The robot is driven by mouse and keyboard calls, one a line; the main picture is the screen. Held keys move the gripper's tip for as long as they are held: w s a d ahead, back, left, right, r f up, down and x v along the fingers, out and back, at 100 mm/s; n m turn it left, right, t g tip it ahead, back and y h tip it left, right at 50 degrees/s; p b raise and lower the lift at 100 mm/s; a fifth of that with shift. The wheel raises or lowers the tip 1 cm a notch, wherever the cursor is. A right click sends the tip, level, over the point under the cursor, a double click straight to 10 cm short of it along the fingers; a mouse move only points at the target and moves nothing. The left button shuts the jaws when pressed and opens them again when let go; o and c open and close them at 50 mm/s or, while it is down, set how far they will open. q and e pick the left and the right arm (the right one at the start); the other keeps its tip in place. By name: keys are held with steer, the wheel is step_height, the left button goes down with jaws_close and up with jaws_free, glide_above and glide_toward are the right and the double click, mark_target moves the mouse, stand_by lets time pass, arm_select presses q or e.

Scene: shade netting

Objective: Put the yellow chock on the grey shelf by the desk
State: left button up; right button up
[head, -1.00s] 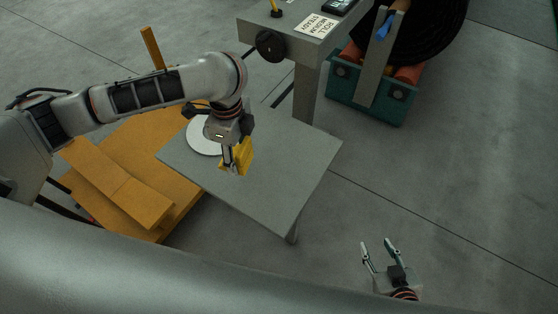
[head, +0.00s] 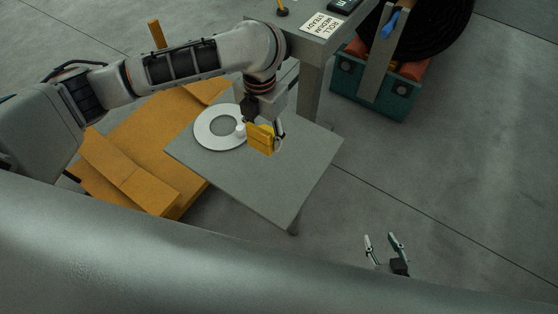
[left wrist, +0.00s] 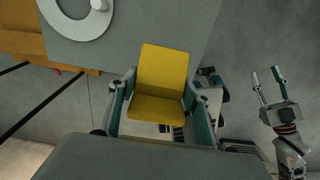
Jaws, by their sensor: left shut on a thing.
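The yellow chock (head: 261,138) is held in my left gripper (head: 268,143), over the grey shelf (head: 280,189). In the left wrist view the chock (left wrist: 161,80) sits between the two fingers of my left gripper (left wrist: 159,103). The grey shelf (left wrist: 190,30) shows behind it there. I cannot tell whether the chock touches the shelf. My right gripper (head: 384,245) is open and empty, low over the floor right of the shelf; it also shows in the left wrist view (left wrist: 267,84).
A white ring-shaped disc (head: 205,134) with a small white knob lies on the shelf's left part. An orange structure (head: 140,170) stands left of the shelf. The desk (head: 313,48) with a label card (head: 323,24) stands behind. A teal crate (head: 398,101) is at back right.

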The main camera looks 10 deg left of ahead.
mark_target(267, 180)
arm_select(q)
step_height(267, 180, down, 20)
steer(key=shift+r, duration=0.15)
stand_by(0.3)
steer(key=o, duration=1.2)
step_height(267, 180, up, 12)
steer(key=shift+r, duration=0.1)
steer(key=shift+s, duration=0.1)
